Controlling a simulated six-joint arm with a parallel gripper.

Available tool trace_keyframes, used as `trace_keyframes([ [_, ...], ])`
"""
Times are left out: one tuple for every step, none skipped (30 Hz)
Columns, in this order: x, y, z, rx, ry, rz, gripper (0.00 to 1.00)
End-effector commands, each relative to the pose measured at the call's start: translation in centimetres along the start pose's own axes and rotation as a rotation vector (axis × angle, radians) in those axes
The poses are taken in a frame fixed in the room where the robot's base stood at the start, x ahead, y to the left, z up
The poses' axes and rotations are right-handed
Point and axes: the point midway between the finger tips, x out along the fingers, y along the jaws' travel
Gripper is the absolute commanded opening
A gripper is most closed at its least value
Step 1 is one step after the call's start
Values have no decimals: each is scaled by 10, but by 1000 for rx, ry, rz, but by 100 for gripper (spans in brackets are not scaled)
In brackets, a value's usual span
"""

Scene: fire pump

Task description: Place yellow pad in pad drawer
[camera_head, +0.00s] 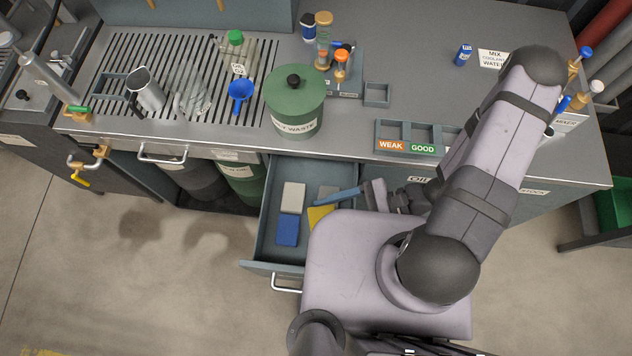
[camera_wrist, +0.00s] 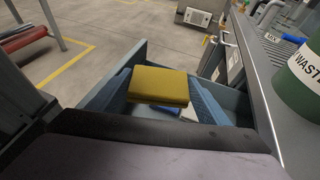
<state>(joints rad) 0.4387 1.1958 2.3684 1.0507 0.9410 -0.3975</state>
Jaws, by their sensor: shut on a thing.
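The yellow pad (camera_wrist: 158,86) is held between the two blue fingers of my gripper (camera_wrist: 158,90) in the wrist view. In the head view the yellow pad (camera_head: 319,216) shows beside my gripper (camera_head: 335,205), partly hidden by my arm. The open pad drawer (camera_head: 263,220) lies under it. Its wall also shows in the wrist view (camera_wrist: 100,93). A blue pad (camera_head: 288,230) and a light grey pad (camera_head: 293,196) lie in the drawer. A darker grey piece (camera_head: 328,192) is partly hidden behind the gripper. I cannot tell whether the yellow pad touches the drawer floor.
The steel counter edge (camera_head: 225,143) runs just behind the drawer. A green waste pot (camera_head: 294,103) stands on the counter above it. The WEAK/GOOD tray (camera_head: 391,133) sits at the counter's front edge. Floor left of the drawer is clear.

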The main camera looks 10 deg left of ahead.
Motion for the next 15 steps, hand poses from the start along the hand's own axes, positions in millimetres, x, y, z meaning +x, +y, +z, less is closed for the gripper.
trace_keyframes([
  [-2,-8,-1,29,-2,-61,46],
  [-2,-12,-3,42,-1,-92,46],
  [-3,-17,-5,57,0,-129,46],
  [-4,-21,-6,67,2,-153,46],
  [-5,-24,-8,76,3,-175,46],
  [-6,-27,-9,85,6,-198,46],
  [-7,-29,-10,91,7,-213,46],
  [-8,-31,-12,97,8,-226,46],
  [-8,-33,-13,102,9,-238,46],
  [-8,-34,-13,104,10,-245,46],
  [-9,-34,-14,106,10,-250,46],
  [-9,-35,-14,108,11,-255,46],
  [-9,-35,-14,108,11,-257,46],
  [-9,-36,-15,109,12,-258,46],
  [-9,-36,-16,109,12,-258,46],
])
